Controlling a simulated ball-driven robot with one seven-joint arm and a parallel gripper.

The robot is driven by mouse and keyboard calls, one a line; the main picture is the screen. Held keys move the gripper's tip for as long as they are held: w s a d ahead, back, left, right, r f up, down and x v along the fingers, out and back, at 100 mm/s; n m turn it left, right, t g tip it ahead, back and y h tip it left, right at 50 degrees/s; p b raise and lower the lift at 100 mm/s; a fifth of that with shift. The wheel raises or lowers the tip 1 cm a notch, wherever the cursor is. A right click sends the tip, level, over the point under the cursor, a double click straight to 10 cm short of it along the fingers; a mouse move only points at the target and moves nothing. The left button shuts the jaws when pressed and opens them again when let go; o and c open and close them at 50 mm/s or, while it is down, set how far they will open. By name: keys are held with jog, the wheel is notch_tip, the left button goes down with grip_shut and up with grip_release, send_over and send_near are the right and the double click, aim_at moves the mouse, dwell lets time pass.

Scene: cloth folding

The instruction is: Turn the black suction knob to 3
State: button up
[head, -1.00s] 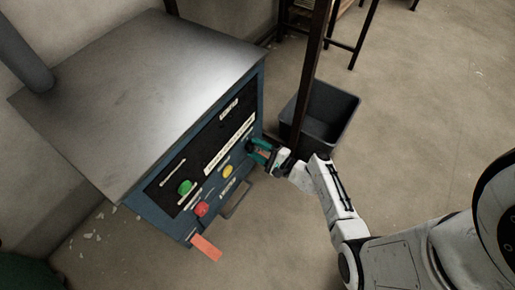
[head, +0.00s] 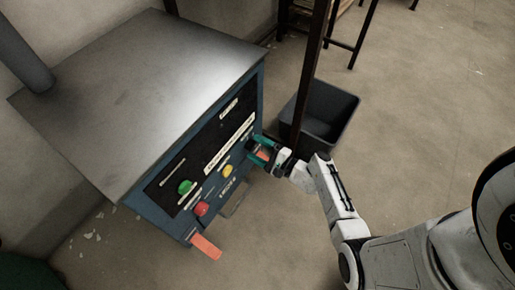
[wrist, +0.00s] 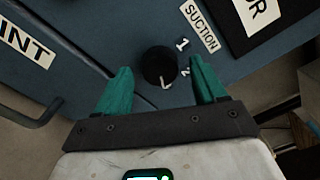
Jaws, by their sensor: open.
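The black suction knob (wrist: 160,66) is on the blue panel in the wrist view, below and left of the white SUCTION label (wrist: 199,26). The numbers 1 and 2 show to its right; a 3 is not visible. A pale mark on the knob's lower edge points down, slightly right. My gripper (wrist: 160,64) has teal fingers, open, one on each side of the knob, with gaps between them and it. In the head view, my gripper (head: 260,148) is at the right end of the machine's front panel, largely hiding the knob.
The blue machine (head: 150,205) has green (head: 186,187), red (head: 202,208) and yellow (head: 227,171) controls left of my gripper. An orange tab (head: 206,247) juts out low. A dark bin (head: 335,115) and a brown post (head: 312,80) stand close behind my gripper. Floor at right is clear.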

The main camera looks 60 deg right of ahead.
jog(key=s+p, duration=0.2)
jog(key=s, duration=0.8)
jog(key=shift+s+d, duration=0.2)
jog(key=shift+s, duration=0.05)
jog(key=shift+a, duration=0.1)
